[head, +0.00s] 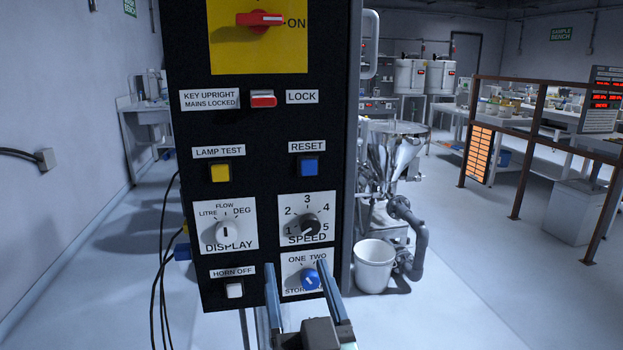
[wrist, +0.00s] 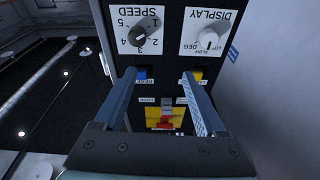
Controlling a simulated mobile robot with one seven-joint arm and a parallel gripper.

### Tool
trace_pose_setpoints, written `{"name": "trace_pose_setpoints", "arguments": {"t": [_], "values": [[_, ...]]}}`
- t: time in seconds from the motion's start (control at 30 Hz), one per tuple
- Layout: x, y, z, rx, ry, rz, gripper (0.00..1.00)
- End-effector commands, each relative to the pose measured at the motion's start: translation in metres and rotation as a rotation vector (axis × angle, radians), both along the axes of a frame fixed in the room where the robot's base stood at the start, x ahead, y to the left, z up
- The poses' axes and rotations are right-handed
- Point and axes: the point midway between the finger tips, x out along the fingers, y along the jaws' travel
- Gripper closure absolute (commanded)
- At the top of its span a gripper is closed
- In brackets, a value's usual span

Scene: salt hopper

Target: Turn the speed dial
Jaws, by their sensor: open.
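The speed dial (head: 306,226) is a dark round knob on a white plate marked 1 to 5, on the black control panel. In the head view its pale mark seems to point low left, near 1. It shows upside down at the top of the wrist view (wrist: 149,31). My gripper (head: 294,267) is open, its two blue-grey fingers apart and empty. In the head view the fingertips appear below the speed dial, overlapping the lower part of the panel. In the wrist view the speed dial lies beyond the fingertips (wrist: 158,74), above the left one.
The display dial (head: 226,231) is left of the speed dial. A blue-knobbed ONE/TWO dial (head: 310,279) is below it, partly covered by my finger. Yellow lamp test (head: 220,173) and blue reset (head: 309,166) buttons are above. A white bucket (head: 374,265) stands right of the panel.

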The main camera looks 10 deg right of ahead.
Motion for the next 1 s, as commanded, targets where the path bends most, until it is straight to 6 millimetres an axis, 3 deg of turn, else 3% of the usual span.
{"name": "trace_pose_setpoints", "arguments": {"t": [0.03,0.4,0.67,0.83,1.0], "values": [[0.001,-0.005,0.015,0.010,0.028,-0.003,0.27],[-0.007,-0.033,0.010,0.080,0.183,-0.022,0.27],[-0.009,-0.039,0.002,0.097,0.213,-0.028,0.27],[0.009,-0.039,0.002,0.097,0.211,-0.027,0.27],[0.040,-0.040,0.003,0.098,0.211,-0.027,0.27]]}}
